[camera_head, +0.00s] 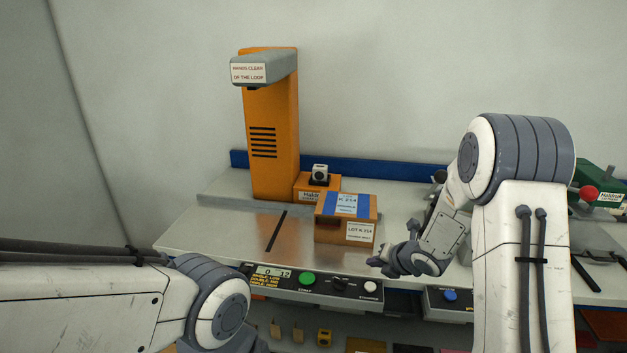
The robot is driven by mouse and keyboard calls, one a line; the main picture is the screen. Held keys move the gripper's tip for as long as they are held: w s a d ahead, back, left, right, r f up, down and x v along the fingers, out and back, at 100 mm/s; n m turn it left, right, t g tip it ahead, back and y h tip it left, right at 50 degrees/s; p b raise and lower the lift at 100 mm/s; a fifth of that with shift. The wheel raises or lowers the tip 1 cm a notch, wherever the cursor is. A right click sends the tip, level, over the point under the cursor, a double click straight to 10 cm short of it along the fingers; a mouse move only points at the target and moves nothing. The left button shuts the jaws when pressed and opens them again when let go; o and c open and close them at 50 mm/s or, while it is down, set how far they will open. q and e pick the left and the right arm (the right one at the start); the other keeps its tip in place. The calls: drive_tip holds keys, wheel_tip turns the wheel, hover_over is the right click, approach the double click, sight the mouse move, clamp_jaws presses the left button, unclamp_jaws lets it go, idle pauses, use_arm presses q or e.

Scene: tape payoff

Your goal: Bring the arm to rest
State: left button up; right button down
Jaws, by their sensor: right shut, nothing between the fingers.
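My right gripper (385,260) is shut and empty. It hangs over the front part of the metal bench, to the right of a cardboard box (328,232) and apart from it. My right arm comes down from the right of the picture. My left arm crosses the lower left corner, and its gripper is out of the picture.
An orange strapping machine (272,150) with a grey overhanging head stands behind the box. A front panel (320,287) carries a display, a green button and a white knob. A green machine with a red knob (588,193) is at the right. The bench left of the box is clear.

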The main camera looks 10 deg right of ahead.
drive_tip(key=s+a+r+m+g+h, duration=0.2)
drive_tip(key=s+a+r+m, duration=0.5)
drive_tip(key=s+a+m, duration=0.3)
drive_tip(key=s+a+r+m+g, duration=0.1)
drive_tip(key=s+m, duration=0.3)
drive_tip(key=s, duration=0.4)
drive_tip(key=s+a+r+m+g, duration=0.1)
drive_tip(key=s+a+m+g, duration=0.2)
drive_tip(key=s, duration=0.6)
drive_tip(key=s+a+r+m+g, duration=0.1)
drive_tip(key=s+a+m+g, duration=0.1)
drive_tip(key=s+m, duration=0.4)
drive_tip(key=shift+s+a+r+g, duration=0.3)
drive_tip(key=shift+s+a, duration=0.5)
drive_tip(key=shift+s, duration=0.4)
